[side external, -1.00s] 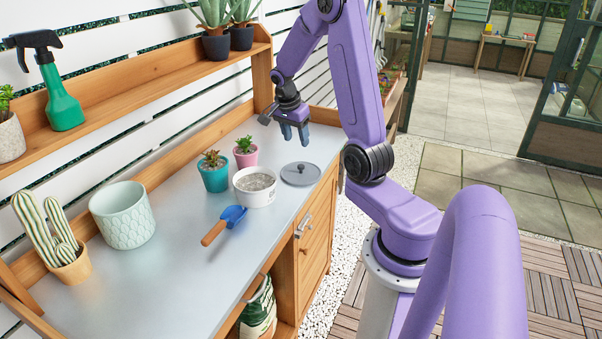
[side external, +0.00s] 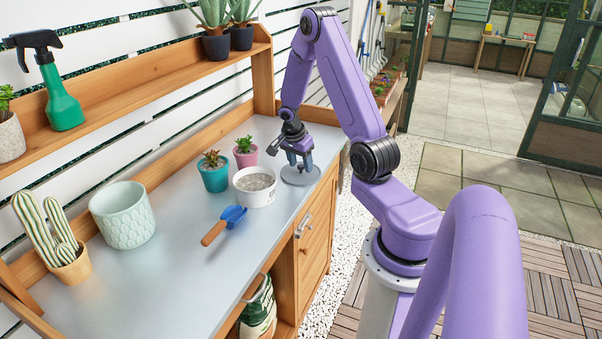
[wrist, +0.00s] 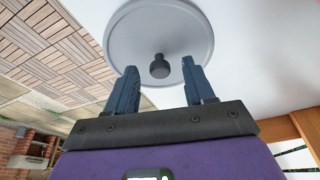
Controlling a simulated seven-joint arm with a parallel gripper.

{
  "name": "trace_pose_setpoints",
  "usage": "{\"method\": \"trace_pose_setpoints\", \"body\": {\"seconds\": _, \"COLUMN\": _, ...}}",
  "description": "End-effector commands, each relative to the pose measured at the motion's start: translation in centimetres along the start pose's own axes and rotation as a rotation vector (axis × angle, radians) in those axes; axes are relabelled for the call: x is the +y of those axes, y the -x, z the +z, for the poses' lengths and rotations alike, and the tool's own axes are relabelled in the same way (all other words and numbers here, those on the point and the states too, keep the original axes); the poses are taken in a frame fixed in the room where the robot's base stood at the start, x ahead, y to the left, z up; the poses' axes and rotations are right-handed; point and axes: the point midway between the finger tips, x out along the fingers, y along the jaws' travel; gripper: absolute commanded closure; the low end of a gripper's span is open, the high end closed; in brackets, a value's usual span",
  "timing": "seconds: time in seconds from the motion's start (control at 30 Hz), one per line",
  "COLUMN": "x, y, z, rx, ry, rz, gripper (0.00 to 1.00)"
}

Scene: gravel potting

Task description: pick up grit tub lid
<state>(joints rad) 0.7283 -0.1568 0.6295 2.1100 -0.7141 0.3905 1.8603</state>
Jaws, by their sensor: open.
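The grit tub lid (side external: 300,178) is a round grey disc with a small dark knob, lying flat on the bench near its right edge. In the wrist view the lid (wrist: 159,22) shows with its knob (wrist: 159,67) close to the line between the fingertips. My gripper (side external: 299,163) is just above the lid and partly hides it in the side view. In the wrist view my gripper (wrist: 160,75) is open, with one finger on each side of the knob and a gap to both. The white tub of grit (side external: 256,188) stands to the left of the lid.
Succulents in a teal pot (side external: 214,180) and a pink pot (side external: 246,160) stand behind the tub. A blue trowel (side external: 233,215) lies in front of it. A large pale planter (side external: 123,215) and a potted cactus (side external: 72,268) stand further left. The bench front is clear.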

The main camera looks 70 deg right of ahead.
Motion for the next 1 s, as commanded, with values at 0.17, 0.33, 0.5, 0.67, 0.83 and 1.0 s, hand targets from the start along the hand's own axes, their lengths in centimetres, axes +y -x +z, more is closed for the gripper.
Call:
{"method": "trace_pose_setpoints", "body": {"seconds": 0.17, "x": 0.0, "y": -0.3, "z": 0.0, "rx": 0.000, "ry": 0.002, "rz": -0.002, "gripper": 0.47}}
{"method": "trace_pose_setpoints", "body": {"seconds": 0.33, "x": 0.0, "y": -0.3, "z": 0.0, "rx": 0.000, "ry": 0.001, "rz": -0.002, "gripper": 0.63}}
{"method": "trace_pose_setpoints", "body": {"seconds": 0.5, "x": 0.0, "y": -0.3, "z": 0.0, "rx": 0.000, "ry": 0.002, "rz": -0.001, "gripper": 1.00}}
{"method": "trace_pose_setpoints", "body": {"seconds": 0.67, "x": 0.0, "y": -0.3, "z": 0.0, "rx": 0.000, "ry": 0.001, "rz": -0.001, "gripper": 1.00}}
{"method": "trace_pose_setpoints", "body": {"seconds": 0.83, "x": 0.0, "y": -0.1, "z": 0.0, "rx": 0.001, "ry": 0.001, "rz": -0.002, "gripper": 1.00}}
{"method": "trace_pose_setpoints", "body": {"seconds": 1.0, "x": -0.1, "y": 0.8, "z": -0.3, "rx": 0.003, "ry": -0.001, "rz": -0.004, "gripper": 1.00}}
